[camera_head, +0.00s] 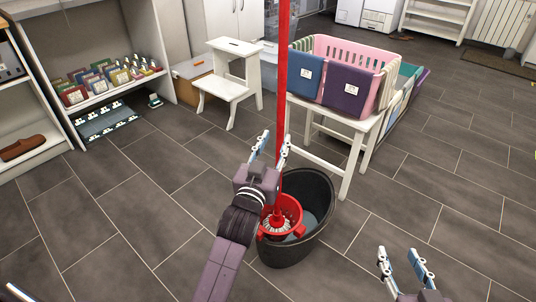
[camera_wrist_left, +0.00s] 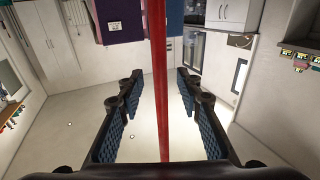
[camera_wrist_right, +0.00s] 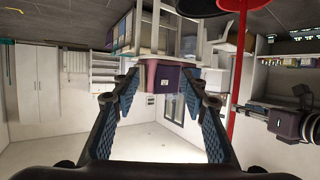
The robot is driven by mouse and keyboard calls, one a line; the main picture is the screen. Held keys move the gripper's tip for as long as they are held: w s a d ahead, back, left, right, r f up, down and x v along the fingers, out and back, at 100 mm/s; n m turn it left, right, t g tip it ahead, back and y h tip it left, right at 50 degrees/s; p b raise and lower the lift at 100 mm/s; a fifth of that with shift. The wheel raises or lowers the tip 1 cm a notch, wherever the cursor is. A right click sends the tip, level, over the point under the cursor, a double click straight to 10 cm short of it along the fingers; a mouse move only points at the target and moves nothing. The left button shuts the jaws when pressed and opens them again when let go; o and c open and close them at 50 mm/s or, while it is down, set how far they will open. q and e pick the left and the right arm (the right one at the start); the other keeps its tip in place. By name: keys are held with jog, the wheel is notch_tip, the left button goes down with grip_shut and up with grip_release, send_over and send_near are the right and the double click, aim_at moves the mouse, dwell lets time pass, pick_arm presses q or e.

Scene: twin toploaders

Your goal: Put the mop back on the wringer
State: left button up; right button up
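The mop has a long red handle (camera_head: 282,80) that stands nearly upright over the black bucket (camera_head: 318,225). Its lower end is at the red wringer (camera_head: 292,232) in the bucket, with pale strands visible there; the exact seating is unclear. My left gripper (camera_head: 274,146) is open at the handle. In the left wrist view the handle (camera_wrist_left: 160,100) runs between the spread fingers, with gaps on both sides. My right gripper (camera_head: 401,262) is open and empty at lower right, apart from the mop. The handle also shows right of its fingers in the right wrist view (camera_wrist_right: 238,85).
A white table (camera_head: 340,115) behind the bucket carries a pink laundry basket (camera_head: 340,50) with cloths over its rim. A white step stool (camera_head: 232,80) and a shelf unit (camera_head: 130,92) with small packets stand at left. The tiled floor around the bucket is mostly clear.

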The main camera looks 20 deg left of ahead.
pick_arm(q)
jog(key=s+d+f+m+g+h, duration=0.1)
jog(key=s+f+g, duration=0.1)
jog(key=s+f, duration=0.2)
jog(key=s+d+f+m+g+h, duration=0.1)
jog(key=s+f+g, duration=0.2)
jog(key=s, duration=0.7)
jog(key=s+d+f+m+g+h, duration=0.1)
jog(key=s+f+g, duration=0.2)
jog(key=s+f, duration=0.3)
jog(key=shift+s+d+f+p, duration=0.25)
jog(key=shift+s+p, duration=0.15)
jog(key=shift+s, duration=0.7)
pick_arm(e)
jog(key=s+d+f+g+h, duration=0.1)
jog(key=s+f+g, duration=0.2)
jog(key=s+f, duration=0.1)
jog(key=shift+d+f, duration=0.4)
jog(key=shift+f, duration=0.25)
